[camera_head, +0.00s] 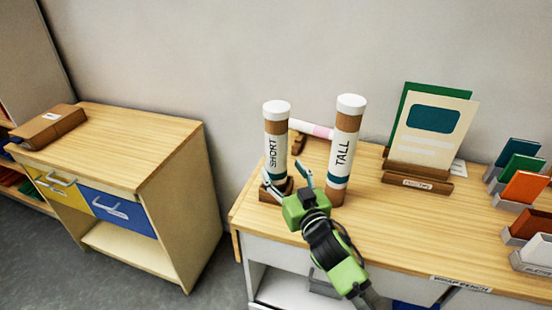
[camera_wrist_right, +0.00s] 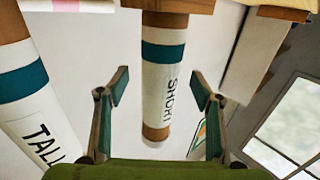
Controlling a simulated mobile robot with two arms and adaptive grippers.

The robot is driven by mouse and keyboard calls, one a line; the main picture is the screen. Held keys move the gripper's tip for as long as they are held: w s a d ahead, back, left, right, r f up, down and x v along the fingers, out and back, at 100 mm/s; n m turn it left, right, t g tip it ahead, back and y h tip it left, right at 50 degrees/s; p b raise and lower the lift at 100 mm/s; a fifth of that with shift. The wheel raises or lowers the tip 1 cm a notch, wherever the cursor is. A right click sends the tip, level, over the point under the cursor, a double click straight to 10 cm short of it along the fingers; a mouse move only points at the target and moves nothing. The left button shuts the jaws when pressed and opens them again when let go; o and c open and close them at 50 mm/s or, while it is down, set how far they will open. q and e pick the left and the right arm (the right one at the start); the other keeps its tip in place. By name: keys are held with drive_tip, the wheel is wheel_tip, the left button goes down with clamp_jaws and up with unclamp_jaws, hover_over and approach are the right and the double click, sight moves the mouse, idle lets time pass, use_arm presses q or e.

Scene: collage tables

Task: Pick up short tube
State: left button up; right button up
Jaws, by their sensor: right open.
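The short tube (camera_head: 276,133) is a brown and white cylinder with a white cap, a teal band and the label SHORT. It stands upright in a brown holder (camera_head: 268,196) at the left end of the right-hand table. My right gripper (camera_head: 286,178) is open at the tube's lower part, with a finger on either side. In the right wrist view the short tube (camera_wrist_right: 163,75) shows between the two spread fingers, with gaps on both sides. The tall tube (camera_head: 345,135), labelled TALL, stands upright just to the right. My left gripper is not in view.
A white and pink roll (camera_head: 315,129) lies on a brown rest behind the tubes. Upright cards (camera_head: 436,125) and small coloured card holders (camera_head: 525,187) stand further right. A separate cabinet (camera_head: 130,145) with a brown box (camera_head: 48,127) is at left, across a floor gap.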

sight(279, 165)
drive_tip(key=shift+p+x, duration=0.65)
drive_tip(key=shift+x, duration=2.1)
drive_tip(key=shift+r, duration=0.1)
drive_tip(key=shift+c, duration=0.4)
drive_tip(key=c, duration=1.2)
